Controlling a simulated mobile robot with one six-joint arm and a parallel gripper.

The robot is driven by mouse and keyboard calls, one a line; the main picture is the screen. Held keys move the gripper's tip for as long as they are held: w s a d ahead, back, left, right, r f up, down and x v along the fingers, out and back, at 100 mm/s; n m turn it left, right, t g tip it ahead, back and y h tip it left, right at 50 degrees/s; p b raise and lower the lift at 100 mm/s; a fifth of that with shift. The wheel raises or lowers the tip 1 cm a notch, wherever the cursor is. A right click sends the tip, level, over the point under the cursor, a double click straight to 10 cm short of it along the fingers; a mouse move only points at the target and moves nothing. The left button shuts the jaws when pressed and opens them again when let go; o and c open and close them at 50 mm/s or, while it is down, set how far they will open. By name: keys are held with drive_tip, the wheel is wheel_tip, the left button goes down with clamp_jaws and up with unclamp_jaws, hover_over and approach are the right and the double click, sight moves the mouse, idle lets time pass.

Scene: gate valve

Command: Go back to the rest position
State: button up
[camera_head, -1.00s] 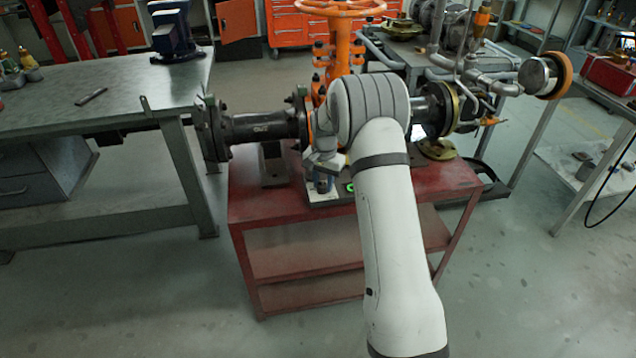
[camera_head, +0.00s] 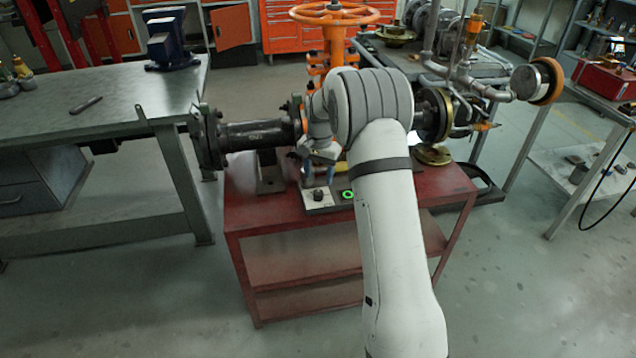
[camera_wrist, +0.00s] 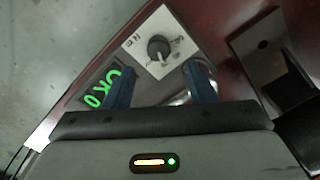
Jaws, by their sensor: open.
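My gripper (camera_head: 319,180) is open and empty, with two blue fingers pointing down at the front of the red cart (camera_head: 275,215). It also shows in the wrist view (camera_wrist: 160,78). A black rotary knob (camera_wrist: 158,48) on a white marked plate (camera_wrist: 139,45) lies beyond the fingertips, apart from them. The knob (camera_head: 318,194) also shows just below the gripper in the head view. Beside the plate is a small display with green characters (camera_wrist: 104,89). The orange gate valve handwheel (camera_head: 334,13) stands behind my arm, which hides much of the valve body.
A dark flanged pipe (camera_head: 255,135) extends left from the valve. A grey workbench (camera_head: 110,95) with a blue vise (camera_head: 168,40) stands at left. Piping with a round gauge (camera_head: 533,80) is at right. Open floor (camera_head: 150,290) lies in front.

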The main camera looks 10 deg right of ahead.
drive_tip(key=shift+r, duration=0.65)
drive_tip(key=s+a+r+n+t+p, duration=0.1)
drive_tip(key=s+r+n+p, duration=0.3)
drive_tip(key=s+r, duration=1.2)
drive_tip(key=s+r+n+p, duration=0.1)
drive_tip(key=s+r+p, duration=0.1)
drive_tip(key=s, duration=0.9)
drive_tip(key=s+r+n+t+p, duration=0.1)
drive_tip(key=s+r+n+p, duration=0.1)
drive_tip(key=s, duration=0.9)
wheel_tip(320, 180, up, 2)
drive_tip(key=shift+a+r+p, duration=0.1)
drive_tip(key=shift+a+p, duration=0.2)
drive_tip(key=shift+p, duration=0.45)
